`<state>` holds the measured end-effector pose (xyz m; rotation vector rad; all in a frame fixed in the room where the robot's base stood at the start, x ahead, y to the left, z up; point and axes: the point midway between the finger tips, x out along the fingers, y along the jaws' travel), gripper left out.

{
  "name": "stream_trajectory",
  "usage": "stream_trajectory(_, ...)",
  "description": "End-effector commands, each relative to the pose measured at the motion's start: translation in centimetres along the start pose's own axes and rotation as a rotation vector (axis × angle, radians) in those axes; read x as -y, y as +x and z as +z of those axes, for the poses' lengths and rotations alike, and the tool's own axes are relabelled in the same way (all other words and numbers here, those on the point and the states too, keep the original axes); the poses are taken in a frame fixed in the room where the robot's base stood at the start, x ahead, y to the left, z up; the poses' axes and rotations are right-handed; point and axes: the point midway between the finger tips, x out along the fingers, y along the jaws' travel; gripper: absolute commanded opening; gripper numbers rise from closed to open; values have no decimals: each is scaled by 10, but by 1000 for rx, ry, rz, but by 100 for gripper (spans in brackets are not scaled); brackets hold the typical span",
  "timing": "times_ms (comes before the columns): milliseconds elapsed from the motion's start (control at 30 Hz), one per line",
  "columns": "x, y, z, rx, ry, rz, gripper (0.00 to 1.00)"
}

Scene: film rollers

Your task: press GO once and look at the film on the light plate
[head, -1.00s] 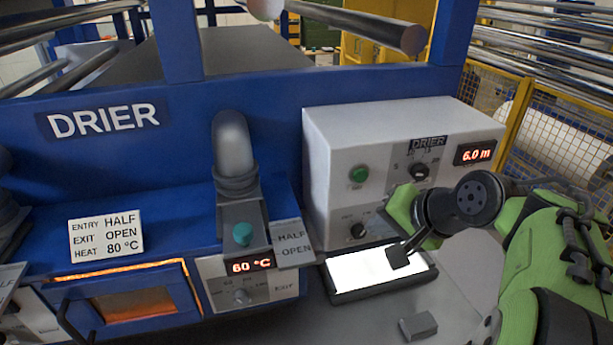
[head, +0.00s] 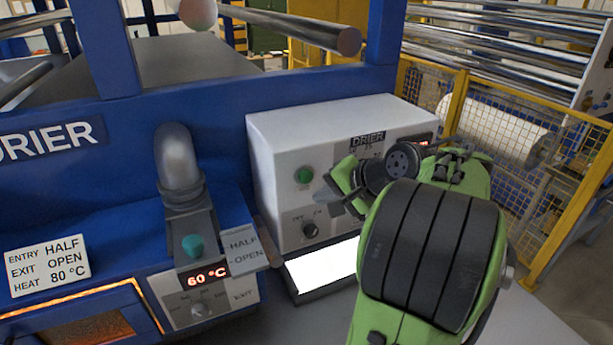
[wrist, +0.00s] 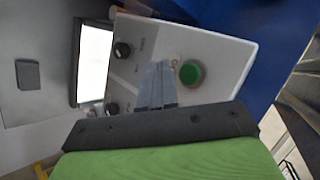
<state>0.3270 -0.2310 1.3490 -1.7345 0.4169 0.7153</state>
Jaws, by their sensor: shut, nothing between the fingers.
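The green GO button (head: 304,175) is on the front of the white control box (head: 290,135). It also shows in the wrist view (wrist: 191,73), just right of my gripper's fingertips. My gripper (head: 328,198) is shut and empty, in front of the box and a little right of and below the button. In the wrist view its closed fingers (wrist: 158,75) point at the box face; I cannot tell whether they touch it. The light plate (head: 322,268) glows white below the box, partly hidden by my arm. I see no film on its visible part.
A dark knob (head: 310,230) sits below the button. A small grey block (wrist: 27,74) lies beside the light plate. A yellow mesh fence (head: 500,170) stands right.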

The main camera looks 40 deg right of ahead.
Motion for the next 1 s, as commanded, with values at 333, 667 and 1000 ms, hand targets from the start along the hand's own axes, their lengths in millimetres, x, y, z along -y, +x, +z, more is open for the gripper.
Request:
stream_trajectory(333,21,24,-19,0,0,-1,0)
stream_trajectory(667,20,27,-20,0,0,-1,0)
stream_trajectory(1000,20,27,-20,0,0,-1,0)
